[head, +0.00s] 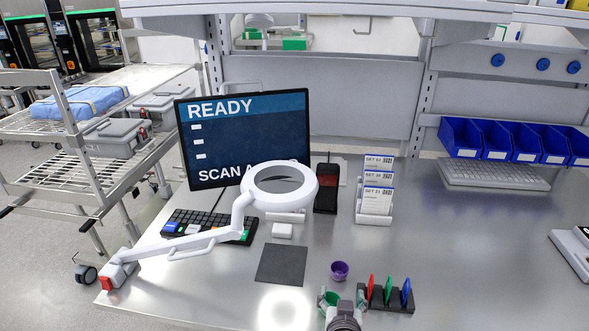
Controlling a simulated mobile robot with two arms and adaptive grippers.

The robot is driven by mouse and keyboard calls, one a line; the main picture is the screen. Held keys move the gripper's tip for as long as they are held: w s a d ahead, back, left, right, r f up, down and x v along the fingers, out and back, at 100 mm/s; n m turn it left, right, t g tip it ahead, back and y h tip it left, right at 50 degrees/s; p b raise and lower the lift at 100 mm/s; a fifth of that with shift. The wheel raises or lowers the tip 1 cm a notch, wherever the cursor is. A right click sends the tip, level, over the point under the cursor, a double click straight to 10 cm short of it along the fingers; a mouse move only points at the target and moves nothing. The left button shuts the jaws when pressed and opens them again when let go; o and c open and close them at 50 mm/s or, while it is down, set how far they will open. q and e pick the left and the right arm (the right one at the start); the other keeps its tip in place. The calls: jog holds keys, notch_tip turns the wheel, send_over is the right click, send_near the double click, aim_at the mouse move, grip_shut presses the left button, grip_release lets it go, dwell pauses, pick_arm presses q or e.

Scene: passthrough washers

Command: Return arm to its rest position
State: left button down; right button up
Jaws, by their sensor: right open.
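My right gripper (342,298) is at the bottom of the head view, low over the front of the steel bench (470,270). It is open. A green cup (332,299) shows at its left finger; whether they touch I cannot tell. A white magnifier lamp (313,187) on a jointed arm (190,246) reaches in from the bench's left edge, its ring head in front of the monitor (245,130). A bright light spot lies on the bench left of my gripper. My left gripper is not in view.
A small purple cup (340,270) stands just beyond my right gripper. A black rack (388,298) with red, green and blue tags is close on its right. A dark mat (282,264) and keyboard (208,226) lie to the left. The bench's right middle is clear.

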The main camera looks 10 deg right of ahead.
jog(key=shift+g, duration=0.9)
jog(key=s+d, duration=0.1)
jog(key=s+f, duration=0.1)
jog(key=s+d, duration=0.1)
jog(key=s, duration=0.1)
jog(key=shift+d+f, duration=0.35)
jog(key=s+f+n+g+y, duration=0.2)
jog(key=s+n+g+y, duration=0.45)
jog(key=s, duration=1.55)
notch_tip(320, 180, down, 29)
jog(key=s+m+g+h+b, duration=0.1)
jog(key=g+h+b, duration=0.2)
jog(key=b, duration=0.2)
pick_arm(q)
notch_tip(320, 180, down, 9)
jog(key=b, duration=0.3)
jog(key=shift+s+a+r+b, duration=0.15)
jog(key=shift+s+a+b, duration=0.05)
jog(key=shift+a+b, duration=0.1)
pick_arm(e)
jog(key=s+d+f, duration=0.1)
jog(key=s+f, duration=0.7)
jog(key=f, duration=0.2)
jog(key=s+d+f, duration=0.2)
jog(key=s+f, duration=0.7)
jog(key=f, duration=0.1)
jog(key=shift+d+f+g, duration=0.25)
jog(key=shift+f+g, duration=0.05)
jog(key=shift+g, duration=0.05)
